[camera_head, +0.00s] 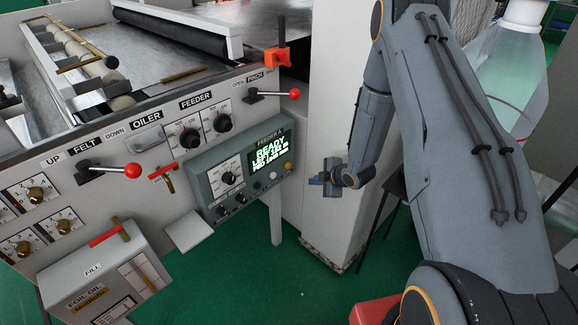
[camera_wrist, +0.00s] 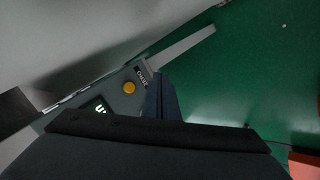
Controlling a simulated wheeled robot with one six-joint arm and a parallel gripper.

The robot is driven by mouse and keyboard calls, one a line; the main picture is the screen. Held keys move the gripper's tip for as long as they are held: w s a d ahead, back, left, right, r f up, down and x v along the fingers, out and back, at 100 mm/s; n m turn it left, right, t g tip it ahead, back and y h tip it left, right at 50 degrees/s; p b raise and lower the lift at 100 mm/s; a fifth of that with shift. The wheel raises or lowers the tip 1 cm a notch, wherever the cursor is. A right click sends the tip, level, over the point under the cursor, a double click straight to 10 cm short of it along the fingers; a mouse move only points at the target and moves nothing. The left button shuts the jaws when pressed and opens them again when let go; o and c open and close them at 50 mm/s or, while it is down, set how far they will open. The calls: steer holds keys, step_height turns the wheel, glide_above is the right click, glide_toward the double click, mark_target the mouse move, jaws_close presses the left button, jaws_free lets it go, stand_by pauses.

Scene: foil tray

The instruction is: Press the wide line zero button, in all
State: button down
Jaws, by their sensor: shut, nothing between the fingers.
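The grey control panel (camera_head: 240,160) on the machine's front has a screen (camera_head: 270,158) with green text headed "READY". Along its lower right are a yellow button (camera_head: 288,165), a pale button (camera_head: 272,175) and a darker one (camera_head: 257,186). I cannot read which is the wide line zero button. My gripper (camera_head: 314,182) is shut and empty, to the right of the panel and apart from it. In the wrist view, the yellow button (camera_wrist: 129,88) lies just left of my gripper (camera_wrist: 160,80); my gripper's body hides most of the panel.
A red-knobbed lever (camera_head: 290,94) sticks out above the panel. A grey shelf (camera_head: 188,230) juts out at the panel's lower left. A pale machine column (camera_head: 325,110) stands behind my gripper. The green floor (camera_head: 220,280) below is open.

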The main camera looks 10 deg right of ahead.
mark_target(288, 165)
steer(key=w+a+b, duration=0.3)
steer(key=w+a, duration=0.2)
steer(key=w, duration=0.2)
stand_by(0.6)
steer(key=shift+w+a, duration=0.15)
steer(key=shift+w, duration=0.1)
stand_by(1.8)
steer(key=shift+w+a, duration=0.15)
steer(key=shift+a, duration=0.05)
steer(key=shift+w+a+b, duration=0.2)
steer(key=shift+w+b, duration=0.15)
steer(key=shift+w, duration=0.05)
stand_by(0.8)
steer(key=shift+s, duration=0.1)
steer(key=shift+s+d+p, duration=0.3)
steer(key=shift+s+d, duration=0.15)
steer(key=shift+s, duration=0.15)
stand_by(0.3)
